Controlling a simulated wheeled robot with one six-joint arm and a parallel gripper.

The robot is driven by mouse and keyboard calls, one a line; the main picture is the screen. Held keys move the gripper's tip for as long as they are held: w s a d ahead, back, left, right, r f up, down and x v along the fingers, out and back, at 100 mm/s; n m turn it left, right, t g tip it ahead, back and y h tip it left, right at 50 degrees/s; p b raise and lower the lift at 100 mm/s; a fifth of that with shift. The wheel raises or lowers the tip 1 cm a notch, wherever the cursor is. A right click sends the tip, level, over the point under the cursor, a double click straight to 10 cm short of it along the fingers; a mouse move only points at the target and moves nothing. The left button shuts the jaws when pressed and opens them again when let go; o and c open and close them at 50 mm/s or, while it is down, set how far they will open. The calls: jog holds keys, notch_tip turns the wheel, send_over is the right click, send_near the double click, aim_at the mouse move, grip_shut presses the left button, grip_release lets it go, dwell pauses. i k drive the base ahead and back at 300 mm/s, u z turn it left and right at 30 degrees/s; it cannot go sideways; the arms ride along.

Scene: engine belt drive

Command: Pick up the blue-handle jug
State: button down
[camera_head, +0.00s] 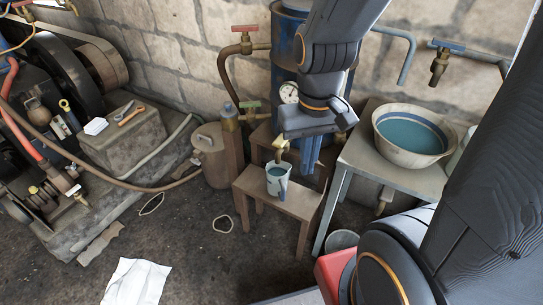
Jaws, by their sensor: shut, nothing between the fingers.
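A small light jug (276,179) with a blue handle stands upright on a low brown wooden stool (303,208). The handle faces the front, towards the camera. A brass tap spout (280,145) hangs just above the jug's mouth. The jug appears to hold bluish liquid. My gripper (309,168) points down just right of the jug in the picture, apart from it. It is shut and empty. Its fingers are hard to separate from the blue tank behind.
A blue tank (285,45) with a gauge (289,93) and pipes stands behind. At right, a basin of blue water (409,134) sits on a grey table (365,155). An engine (70,130) fills the left. Paper (136,282) lies on the open floor.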

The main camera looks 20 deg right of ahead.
aim_at(277, 175)
jog(key=u, duration=0.05)
jog(key=k, duration=0.5)
jog(key=u, duration=1.05)
jog(key=k, duration=0.85)
jog(key=z, duration=1.1)
jog(key=i, duration=1)
